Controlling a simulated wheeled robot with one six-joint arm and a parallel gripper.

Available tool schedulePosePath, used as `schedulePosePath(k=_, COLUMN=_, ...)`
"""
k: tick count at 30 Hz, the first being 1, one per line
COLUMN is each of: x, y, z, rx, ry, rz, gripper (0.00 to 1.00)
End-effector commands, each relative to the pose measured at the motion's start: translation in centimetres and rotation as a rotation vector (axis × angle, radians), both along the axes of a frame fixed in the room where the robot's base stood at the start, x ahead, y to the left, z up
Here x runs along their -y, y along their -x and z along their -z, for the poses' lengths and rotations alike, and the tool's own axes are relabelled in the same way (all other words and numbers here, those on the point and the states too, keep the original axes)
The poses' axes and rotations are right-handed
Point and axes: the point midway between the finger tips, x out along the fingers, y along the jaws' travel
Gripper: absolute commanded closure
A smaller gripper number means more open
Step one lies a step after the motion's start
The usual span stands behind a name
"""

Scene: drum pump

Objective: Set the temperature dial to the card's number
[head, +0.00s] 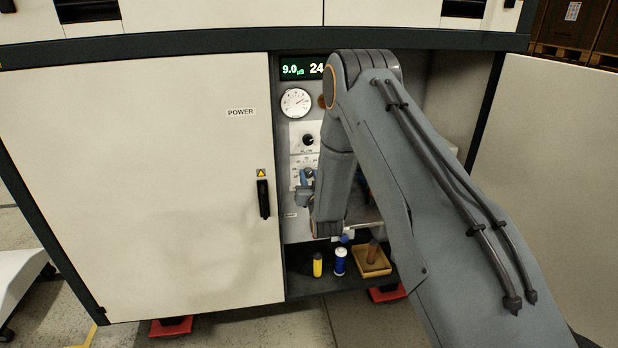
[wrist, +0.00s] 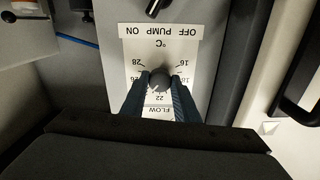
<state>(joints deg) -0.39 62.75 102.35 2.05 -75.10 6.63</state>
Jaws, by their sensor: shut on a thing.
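The temperature dial is a dark round knob (wrist: 159,79) on a white plate marked °C, seen upside down in the wrist view. The numbers 28, 26, 16, 18 and 22 show around it; my fingers cover parts of the scale. I cannot read where the knob points. My gripper (wrist: 160,85) is shut on the knob, one finger on each side. In the head view my gripper (head: 306,180) is at the dial plate (head: 299,163), and my arm hides much of it. I cannot make out a card with a number.
A green display (head: 293,70) reads 9.0 and 24, partly hidden by my arm. A round gauge (head: 296,103) and another black knob (head: 308,140) sit above the dial. Bottles (head: 340,262) and a tray (head: 372,269) are below.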

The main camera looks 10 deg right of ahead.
Motion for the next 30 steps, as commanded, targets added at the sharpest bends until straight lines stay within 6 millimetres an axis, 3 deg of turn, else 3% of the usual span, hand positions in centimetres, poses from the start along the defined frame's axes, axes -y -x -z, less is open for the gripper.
schedulePosePath(k=8, x=0.01, y=-0.03, z=-0.02, rx=0.003, ry=-0.078, rz=0.000, gripper=0.95)
schedulePosePath(k=30, x=0.07, y=-0.04, z=-0.03, rx=0.019, ry=-0.600, rz=0.000, gripper=0.95)
